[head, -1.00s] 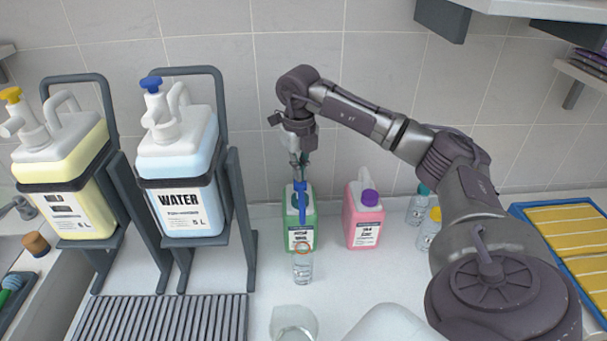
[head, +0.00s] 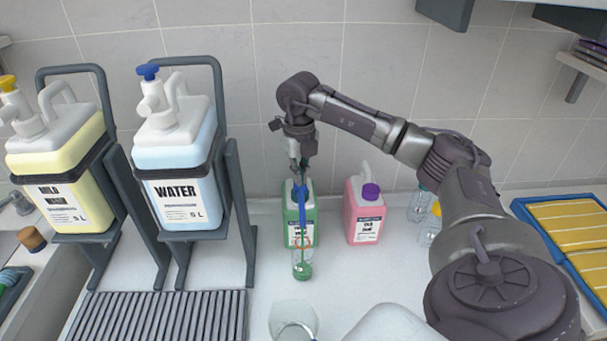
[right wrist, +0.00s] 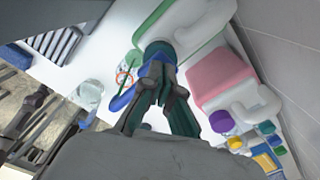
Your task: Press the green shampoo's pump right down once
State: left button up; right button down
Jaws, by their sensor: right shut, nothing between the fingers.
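The green shampoo jug (head: 297,229) stands on the white counter against the tiled wall; its blue pump (head: 302,208) points toward me. My right gripper (head: 300,180) is shut and empty, its fingertips down on top of the pump head. In the right wrist view the shut fingers (right wrist: 157,68) sit over the pump, with the blue spout (right wrist: 121,101) sticking out beside them and the green jug (right wrist: 188,22) behind. A small clear bottle (head: 302,269) stands under the spout, with green liquid inside. My left gripper is not in view.
A pink jug (head: 365,222) with a purple cap stands close right of the green one. White and yellow jugs in dark racks (head: 245,215) stand to the left. A clear glass (head: 293,318) stands in front; a blue tray (head: 598,280) lies far right.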

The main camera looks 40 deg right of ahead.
dwell(0.3)
jog(key=shift+r+p, duration=2.2)
jog(key=shift+r, duration=0.35)
jog(key=shift+r, duration=0.15)
notch_tip(320, 180, up, 6)
jog(key=p, duration=0.5)
